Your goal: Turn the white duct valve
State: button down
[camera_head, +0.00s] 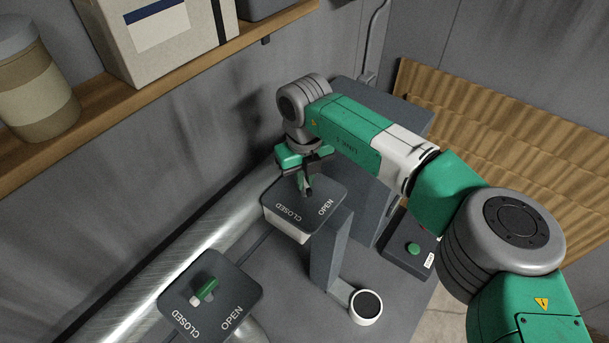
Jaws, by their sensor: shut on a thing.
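The duct valve with the white housing (287,224) stands at the middle, with a dark plate on top marked CLOSED at its lower left and OPEN at its right. My gripper (306,189) points down over this plate. Its fingers are shut on the valve's handle, which is mostly hidden by the fingers, so its angle is hard to tell. A second valve plate (236,275) at the lower left carries the same words and a short green handle (206,290) with a pale end; my gripper is apart from it.
A shiny duct (170,260) runs along the wall. A grey post (330,250) rises just right of the held valve, near a white round cup-like thing (366,307). A control box with a green button (412,249) is at the right. A wooden shelf (150,85) holds boxes and a jar.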

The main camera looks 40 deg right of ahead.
jog(key=n, duration=0.5)
jog(key=shift+r, duration=0.1)
jog(key=shift+n, duration=0.5)
jog(key=c, duration=1.5)
grip_release()
notch_tip(320, 180, up, 8)
jog(key=shift+f+b, duration=0.1)
jog(key=shift+b, duration=0.75)
